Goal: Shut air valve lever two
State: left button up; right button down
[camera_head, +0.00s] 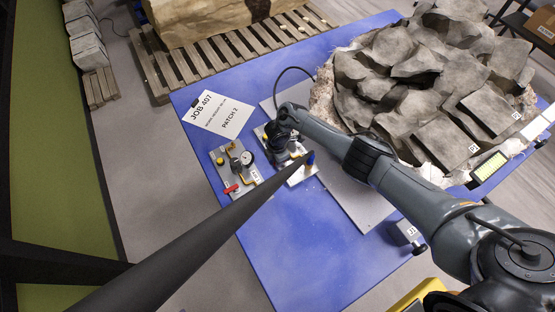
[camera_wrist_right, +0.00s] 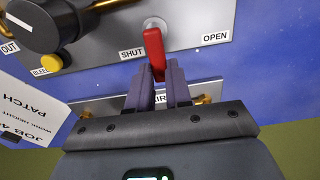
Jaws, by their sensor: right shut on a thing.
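In the right wrist view, a red lever (camera_wrist_right: 153,45) stands out from a grey valve panel (camera_wrist_right: 100,62), with the word SHUT at its left and OPEN farther right. My right gripper (camera_wrist_right: 160,78) is shut on the lever's free end. The lever points toward my gripper, its pivot nearer the SHUT label. In the head view, my right gripper (camera_head: 283,142) is over the right-hand panel (camera_head: 304,175) and hides most of it, including its lever. The left-hand panel (camera_head: 222,160) shows its own red lever (camera_head: 231,188). The air label behind my fingers is partly hidden. My left gripper is out of view.
A gauge (camera_head: 246,157) and a yellow knob (camera_head: 220,160) are on the left-hand panel. A job sign (camera_head: 218,113) lies beyond it. Grey rocks (camera_head: 420,65) fill the right of the blue table (camera_head: 270,240). A long dark bar (camera_head: 190,235) crosses the view.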

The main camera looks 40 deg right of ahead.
jog(key=c, duration=1)
grip_release()
jog(key=shift+c, duration=0.2)
jog(key=shift+r, duration=0.1)
notch_tip(320, 180, up, 11)
jog(key=p, duration=0.2)
jog(key=shift+f, duration=0.2)
